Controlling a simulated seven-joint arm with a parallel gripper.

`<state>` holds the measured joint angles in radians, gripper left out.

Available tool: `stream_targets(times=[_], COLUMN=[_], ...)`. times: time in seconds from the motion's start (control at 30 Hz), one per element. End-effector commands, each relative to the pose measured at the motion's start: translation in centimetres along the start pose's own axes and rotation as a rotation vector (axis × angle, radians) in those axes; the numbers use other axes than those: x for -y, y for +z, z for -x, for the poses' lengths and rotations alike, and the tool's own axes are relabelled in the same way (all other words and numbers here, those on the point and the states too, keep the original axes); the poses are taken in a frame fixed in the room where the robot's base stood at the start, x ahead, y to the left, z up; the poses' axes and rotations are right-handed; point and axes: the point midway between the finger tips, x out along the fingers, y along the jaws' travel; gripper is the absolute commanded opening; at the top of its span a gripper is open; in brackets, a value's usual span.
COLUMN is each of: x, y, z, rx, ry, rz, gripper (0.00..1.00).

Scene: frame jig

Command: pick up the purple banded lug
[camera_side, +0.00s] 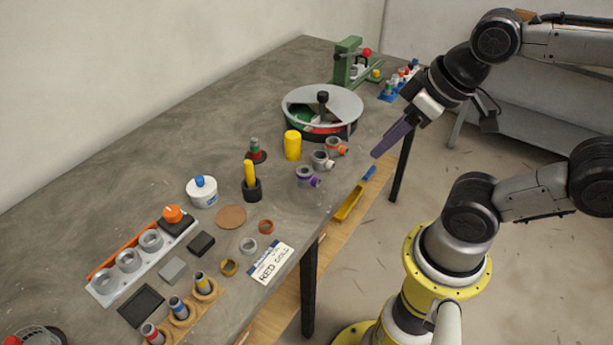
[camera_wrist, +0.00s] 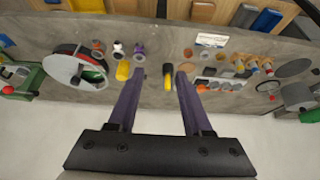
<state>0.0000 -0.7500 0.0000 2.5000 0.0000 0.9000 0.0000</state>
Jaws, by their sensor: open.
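The purple banded lug (camera_side: 304,174) is a grey ring-shaped piece with a purple band on its side stub. It stands on the grey table near the front edge, and it also shows near the top of the wrist view (camera_wrist: 139,50). My gripper (camera_side: 377,154) is open and empty, with long purple fingers. In the side view it hangs right of the lug, apart from it. In the wrist view the fingers (camera_wrist: 160,72) spread wide and the lug lies beyond the left fingertip.
A white-banded lug (camera_side: 321,160) and an orange-banded lug (camera_side: 336,147) stand close beside it in a row. A yellow cylinder (camera_side: 292,145), a black holder with a yellow peg (camera_side: 251,184) and a round covered carousel (camera_side: 322,105) are nearby. A card (camera_side: 271,263) lies at the front edge.

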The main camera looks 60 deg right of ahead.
Motion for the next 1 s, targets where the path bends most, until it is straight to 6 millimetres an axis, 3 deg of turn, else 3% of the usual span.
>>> stream_targets(times=[0.33,0.47,0.63,0.77,0.87,1.0], x=[0.0,0.0,0.0,-0.3,-0.8,-1.8], y=[0.0,0.0,-2.1,-4.7,-7.0,-10.2], z=[0.0,0.0,0.8,0.4,-0.8,-4.0], rx=[0.000,0.000,-0.022,0.016,0.064,0.151], ry=[0.000,0.000,0.006,0.001,-0.019,-0.086], rz=[0.014,0.132,0.485,0.785,1.008,1.311], gripper=[0.53,0.53,0.53,0.53,0.53,0.53])
